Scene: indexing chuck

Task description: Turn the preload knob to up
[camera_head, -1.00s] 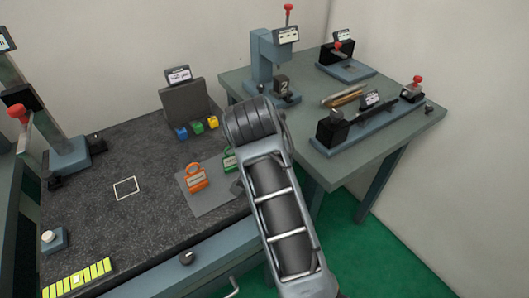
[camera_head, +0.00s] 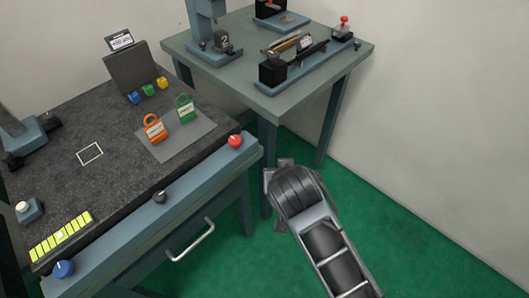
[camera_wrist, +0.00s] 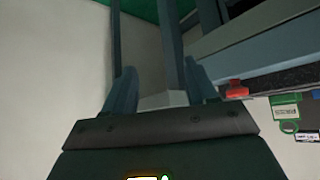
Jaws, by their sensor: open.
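Three knobs sit along the front rail of the dark bench: a blue knob (camera_head: 63,268) with a light pointer mark at the left, a small dark knob (camera_head: 159,196) in the middle, and a red knob (camera_head: 235,141) at the right end. No readable label shows which is the preload knob. A red part (camera_wrist: 237,90), probably the red knob, shows in the wrist view, right of my fingers. My gripper (camera_wrist: 160,85) is open and empty. In the head view it is mostly hidden behind my wrist, over the green floor right of the bench, apart from the knobs.
A yellow segmented strip (camera_head: 61,236) and a white button (camera_head: 23,207) lie near the blue knob. Orange (camera_head: 154,127) and green (camera_head: 186,108) padlocks rest on a grey plate. A drawer handle (camera_head: 190,240) juts out below the rail. A second table (camera_head: 265,85) stands behind.

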